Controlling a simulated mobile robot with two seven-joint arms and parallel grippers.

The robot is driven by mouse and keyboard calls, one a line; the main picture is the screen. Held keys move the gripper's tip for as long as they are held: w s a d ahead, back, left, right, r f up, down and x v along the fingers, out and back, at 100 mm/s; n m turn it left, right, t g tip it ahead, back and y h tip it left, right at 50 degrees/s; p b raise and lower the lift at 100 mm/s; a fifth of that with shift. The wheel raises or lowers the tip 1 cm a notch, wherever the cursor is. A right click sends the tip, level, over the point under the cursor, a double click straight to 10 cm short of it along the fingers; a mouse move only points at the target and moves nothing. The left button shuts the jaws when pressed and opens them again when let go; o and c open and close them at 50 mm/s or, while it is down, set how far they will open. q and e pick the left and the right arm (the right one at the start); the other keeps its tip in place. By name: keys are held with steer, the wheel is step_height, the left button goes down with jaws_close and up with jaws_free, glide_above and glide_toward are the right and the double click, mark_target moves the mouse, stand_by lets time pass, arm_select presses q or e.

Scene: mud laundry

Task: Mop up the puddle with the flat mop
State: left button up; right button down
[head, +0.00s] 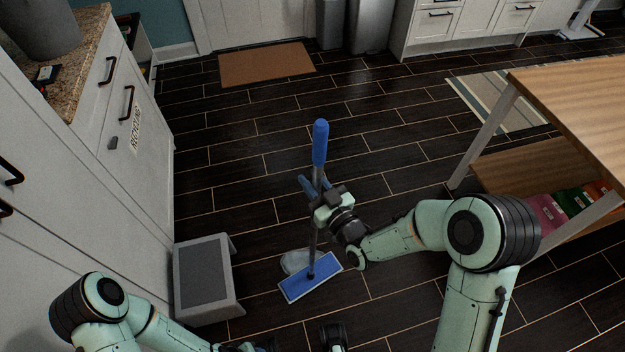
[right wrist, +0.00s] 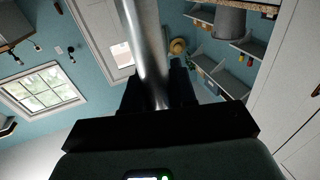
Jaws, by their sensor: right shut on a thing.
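The flat mop has a blue grip (head: 320,142), a grey pole and a flat blue head (head: 311,279) resting on the dark floor. My right gripper (head: 316,187) is shut on the pole below the blue grip. The metal pole (right wrist: 146,45) also shows between the dark fingers in the right wrist view. The puddle (head: 292,261) is a pale patch just behind and left of the mop head, and the head seems to cover part of it. My left arm enters at the lower left; its gripper is mostly cut off by the bottom edge.
A grey step stool (head: 204,275) stands left of the puddle, beside white cabinets (head: 85,170). A wooden table (head: 575,95) with a lower shelf of coloured items stands at right. A brown doormat (head: 266,63) lies at the back. The floor behind the mop is clear.

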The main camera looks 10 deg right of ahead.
steer(key=shift+f, duration=0.15)
steer(key=shift+f+b, duration=0.25)
steer(key=shift+b, duration=0.15)
steer(key=shift+f, duration=0.1)
steer(key=shift+w, duration=0.15)
